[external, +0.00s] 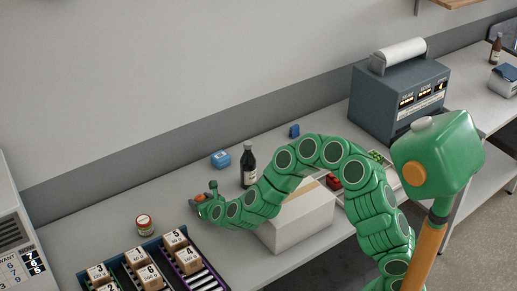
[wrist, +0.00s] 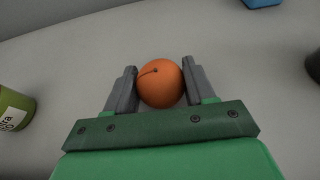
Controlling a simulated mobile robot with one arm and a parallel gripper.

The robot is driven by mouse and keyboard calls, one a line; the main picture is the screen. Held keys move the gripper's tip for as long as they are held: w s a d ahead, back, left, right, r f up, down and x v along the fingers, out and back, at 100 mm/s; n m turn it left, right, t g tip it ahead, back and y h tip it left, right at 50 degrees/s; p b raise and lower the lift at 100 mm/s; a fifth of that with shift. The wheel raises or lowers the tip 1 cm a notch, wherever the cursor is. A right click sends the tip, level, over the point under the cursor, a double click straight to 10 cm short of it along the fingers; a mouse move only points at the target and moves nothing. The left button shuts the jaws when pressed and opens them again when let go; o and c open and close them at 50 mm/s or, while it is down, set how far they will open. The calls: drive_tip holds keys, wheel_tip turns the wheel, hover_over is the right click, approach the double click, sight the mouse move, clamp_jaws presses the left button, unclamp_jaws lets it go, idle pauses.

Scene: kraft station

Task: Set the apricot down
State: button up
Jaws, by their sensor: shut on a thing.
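The apricot (wrist: 160,84) is a round orange fruit with a short dark stem. It sits between the two grey fingers of my gripper (wrist: 160,88) in the wrist view, with a finger against each side. In the external view the apricot (external: 199,197) is a small orange patch at the end of my green arm, and my gripper (external: 204,203) partly hides it. It is over the grey counter (external: 180,225). I cannot tell from these frames whether the apricot touches the counter or is held just above it.
A jar (external: 144,225) stands left of my gripper. A dark bottle (external: 248,165) and a blue box (external: 220,159) stand behind it. A rack of labelled blocks (external: 165,239) is in front. A white carton (external: 297,222) is under my arm. Bare counter lies between jar and gripper.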

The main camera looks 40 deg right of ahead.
drive_tip(key=o, duration=1.1)
drive_tip(key=shift+f, duration=0.1)
drive_tip(key=shift+r, duration=0.25)
drive_tip(key=v, duration=1.1)
drive_tip(key=shift+s, duration=0.1)
drive_tip(key=shift+s+r, duration=0.2)
drive_tip(key=shift+s, duration=0.15)
